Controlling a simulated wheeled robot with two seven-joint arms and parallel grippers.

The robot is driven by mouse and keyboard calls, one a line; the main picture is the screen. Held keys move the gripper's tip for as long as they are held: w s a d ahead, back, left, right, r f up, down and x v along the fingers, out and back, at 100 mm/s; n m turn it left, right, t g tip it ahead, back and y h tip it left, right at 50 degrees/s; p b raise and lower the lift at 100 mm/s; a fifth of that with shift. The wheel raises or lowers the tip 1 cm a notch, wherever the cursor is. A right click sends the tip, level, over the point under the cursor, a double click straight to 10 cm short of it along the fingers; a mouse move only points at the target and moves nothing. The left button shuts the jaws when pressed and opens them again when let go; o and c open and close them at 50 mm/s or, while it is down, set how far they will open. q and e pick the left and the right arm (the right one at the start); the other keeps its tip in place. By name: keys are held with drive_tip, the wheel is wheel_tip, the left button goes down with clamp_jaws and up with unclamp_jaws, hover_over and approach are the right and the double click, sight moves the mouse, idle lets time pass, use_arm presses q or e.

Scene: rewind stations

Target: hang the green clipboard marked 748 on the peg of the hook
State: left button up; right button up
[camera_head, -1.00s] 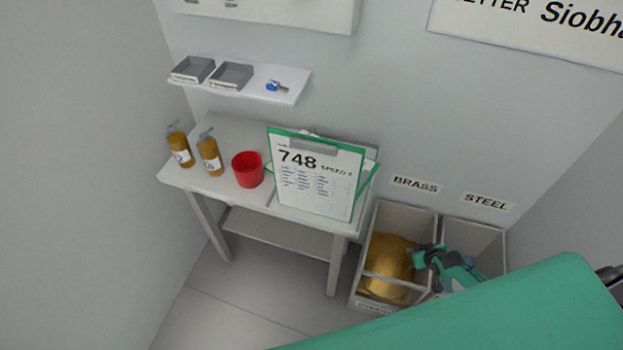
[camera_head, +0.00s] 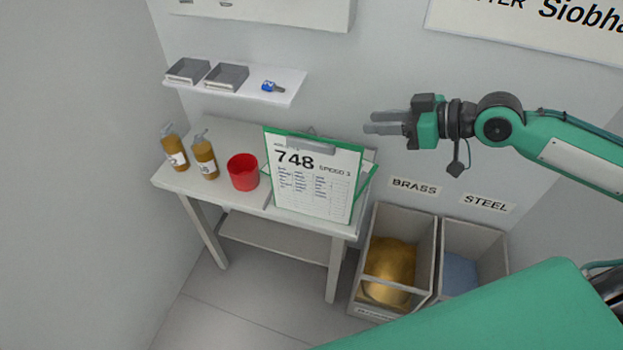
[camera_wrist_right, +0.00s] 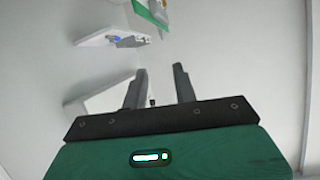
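The green clipboard marked 748 (camera_head: 315,180) stands tilted at the right end of the white table, its sheet facing me and its clip at the top. Part of another green-edged board (camera_head: 368,178) shows behind it. My right gripper (camera_head: 367,122) is raised to the right of and higher in the picture than the clipboard, apart from it. Its two fingers are apart and empty, as the right wrist view (camera_wrist_right: 159,78) also shows. My left gripper is out of view. I cannot make out the hook's peg clearly; small dark bits show on the wall panel (camera_head: 280,12) at the top edge.
A red cup (camera_head: 243,172) and two brown bottles (camera_head: 204,157) stand on the table (camera_head: 262,207) left of the clipboard. A wall shelf (camera_head: 245,92) holds two grey trays and a blue item. The brass bin (camera_head: 368,311) and steel bin (camera_head: 473,235) stand at the right.

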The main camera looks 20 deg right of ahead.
drive_tip(key=w+a, duration=0.1)
drive_tip(key=p, duration=0.4)
hover_over(321, 138)
drive_tip(key=s+d, duration=0.2)
drive_tip(key=d, duration=0.1)
drive_tip(key=shift+f, duration=1.6)
drive_tip(key=p+x, duration=0.2)
drive_tip(key=x, duration=0.1)
drive_tip(key=shift+a+f, duration=0.15)
drive_tip(key=shift+a, duration=0.3)
drive_tip(key=shift+w+a+f, duration=0.3)
drive_tip(key=shift+f, duration=0.05)
clamp_jaws()
drive_tip(key=shift+r, duration=0.1)
